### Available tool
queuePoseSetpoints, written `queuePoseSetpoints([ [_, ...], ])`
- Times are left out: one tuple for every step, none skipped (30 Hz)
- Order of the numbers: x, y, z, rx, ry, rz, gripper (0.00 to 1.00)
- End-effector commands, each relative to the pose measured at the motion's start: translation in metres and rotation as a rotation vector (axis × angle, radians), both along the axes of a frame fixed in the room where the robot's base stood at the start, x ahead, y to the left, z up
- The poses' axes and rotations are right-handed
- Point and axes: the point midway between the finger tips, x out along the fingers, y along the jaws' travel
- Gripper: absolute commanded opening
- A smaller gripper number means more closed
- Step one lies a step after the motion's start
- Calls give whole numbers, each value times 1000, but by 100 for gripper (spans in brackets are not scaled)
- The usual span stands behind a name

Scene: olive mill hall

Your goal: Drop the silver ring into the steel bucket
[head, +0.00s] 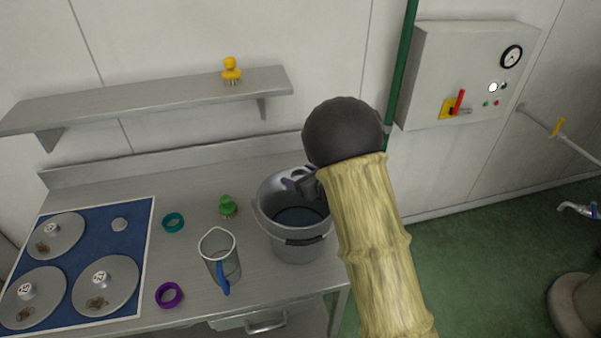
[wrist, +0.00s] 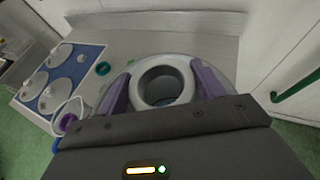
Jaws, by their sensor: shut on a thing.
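The silver ring (wrist: 188,80) is held between the purple fingers of my gripper (wrist: 163,87) in the wrist view. In the head view my gripper (head: 301,184) is over the mouth of the steel bucket (head: 297,249), and my arm hides part of it; the ring shows only as a small grey patch there. The bucket stands upright on the steel table (head: 190,300), its handle down at the side. In the wrist view the bucket's rim shows behind the ring and fingers.
A clear jug with a blue handle (head: 222,265) stands left of the bucket. A green-knobbed piece (head: 228,206), a teal ring (head: 173,222) and a purple ring (head: 169,295) are nearby. A blue board (head: 75,237) with metal discs lies at left. A shelf (head: 160,97) hangs above.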

Motion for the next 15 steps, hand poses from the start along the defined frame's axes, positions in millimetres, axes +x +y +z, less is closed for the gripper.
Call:
queuePoseSetpoints([
  [0,0,-10,-1,1,0,41],
  [0,0,-14,-1,2,1,41],
  [0,0,-18,0,1,1,41],
  [0,0,-21,0,1,1,41],
  [0,0,-24,0,0,1,41],
  [0,0,-28,0,0,1,41],
  [0,0,-31,0,1,1,41],
  [0,0,-33,-1,1,0,41],
  [0,0,-35,0,0,0,41],
  [0,0,-36,-1,-1,0,41],
  [0,0,-37,-1,-1,0,41],
  [0,0,-38,-1,-2,1,41],
  [0,0,-38,-1,-2,1,41],
  [0,0,-38,-1,-2,1,41],
  [0,0,-38,-1,-2,1,41],
])
